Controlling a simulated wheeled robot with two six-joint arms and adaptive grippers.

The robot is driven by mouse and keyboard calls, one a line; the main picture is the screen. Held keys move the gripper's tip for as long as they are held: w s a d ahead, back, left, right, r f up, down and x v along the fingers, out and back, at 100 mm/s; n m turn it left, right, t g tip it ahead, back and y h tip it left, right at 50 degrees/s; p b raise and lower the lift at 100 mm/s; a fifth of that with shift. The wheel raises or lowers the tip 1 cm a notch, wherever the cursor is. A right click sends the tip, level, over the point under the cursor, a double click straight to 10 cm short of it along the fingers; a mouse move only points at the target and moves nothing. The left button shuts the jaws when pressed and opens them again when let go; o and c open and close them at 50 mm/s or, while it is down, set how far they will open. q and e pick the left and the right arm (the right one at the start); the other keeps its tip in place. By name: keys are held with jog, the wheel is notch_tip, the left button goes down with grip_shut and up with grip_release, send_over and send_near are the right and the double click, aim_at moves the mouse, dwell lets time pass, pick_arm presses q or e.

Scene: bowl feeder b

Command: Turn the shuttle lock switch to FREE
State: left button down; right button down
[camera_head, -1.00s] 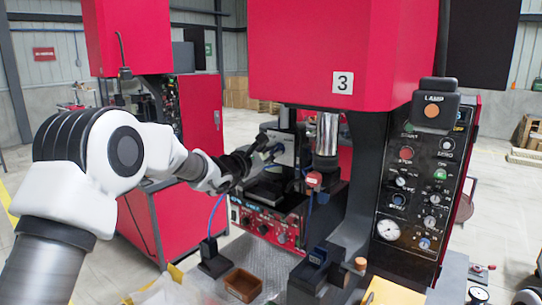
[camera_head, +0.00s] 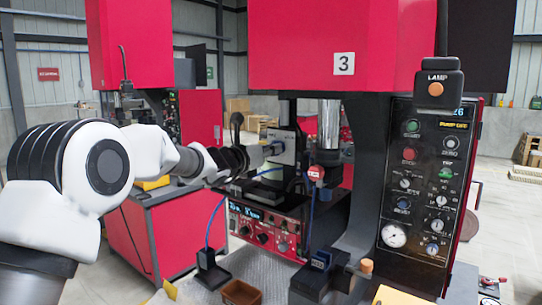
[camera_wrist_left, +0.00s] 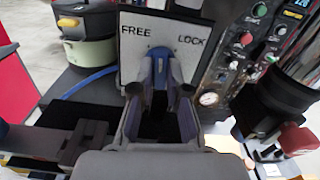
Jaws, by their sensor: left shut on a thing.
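The shuttle lock switch is on a light plate marked FREE on the left and LOCK on the right in the left wrist view. Its blue lever (camera_wrist_left: 158,54) shows between the two words, its lower part hidden by the fingers. My left gripper (camera_wrist_left: 160,80) is shut on the lever in front of the plate. In the head view the left gripper (camera_head: 266,151) reaches the plate (camera_head: 285,146) from the left, and the lever is too small to make out. My right gripper is not in view.
A black control panel (camera_head: 427,185) with buttons and a gauge stands right of the switch. A red-knobbed fitting (camera_head: 316,173) is close to the plate's right side. A control box (camera_head: 265,229) lies below, with a blue cable beside my gripper. A small brown tray (camera_head: 241,293) sits at the front.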

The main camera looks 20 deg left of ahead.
pick_arm(q)
jog(key=shift+n, duration=3.8)
jog(key=shift+f, duration=0.1)
jog(key=c, duration=1.2)
grip_release()
jog(key=shift+o, duration=0.2)
jog(key=shift+a, duration=0.1)
jog(key=v, duration=1.2)
jog(key=shift+w, duration=0.1)
